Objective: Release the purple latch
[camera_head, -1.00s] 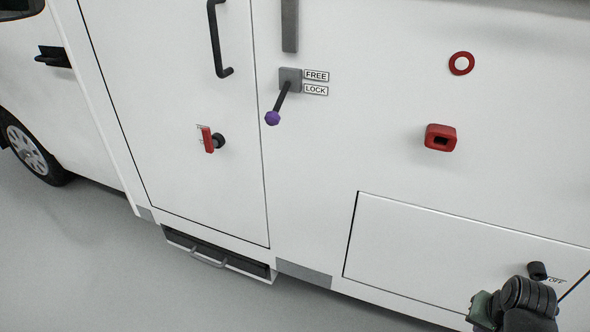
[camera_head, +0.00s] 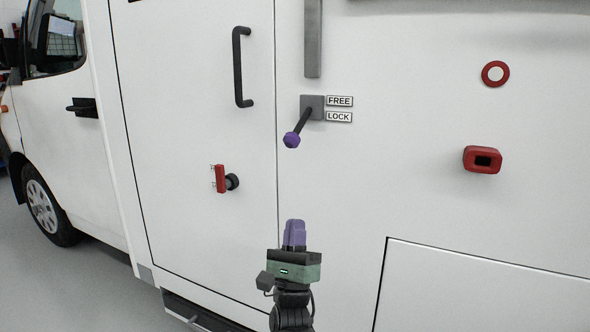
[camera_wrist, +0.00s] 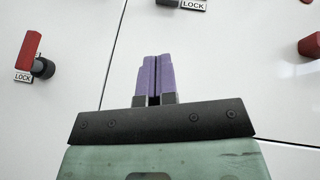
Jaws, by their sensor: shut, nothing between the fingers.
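The purple latch is a dark lever with a purple knob (camera_head: 291,140). It hangs down and to the left from a grey plate (camera_head: 312,107) on the white wall, right of the door seam. Labels beside the plate read FREE (camera_head: 340,101) above and LOCK (camera_head: 338,117) below. The knob is lower than the LOCK label. My gripper (camera_head: 295,222) has purple fingers and is below the knob, apart from it, pointing up. Its fingers (camera_wrist: 154,60) are together and empty. In the wrist view the LOCK label (camera_wrist: 193,5) shows at the top edge; the knob cannot be seen there.
A red handle (camera_head: 220,179) on a dark pivot sits on the door to the left, under a black grab handle (camera_head: 238,67). A red socket (camera_head: 482,160) and a red ring (camera_head: 495,74) are to the right.

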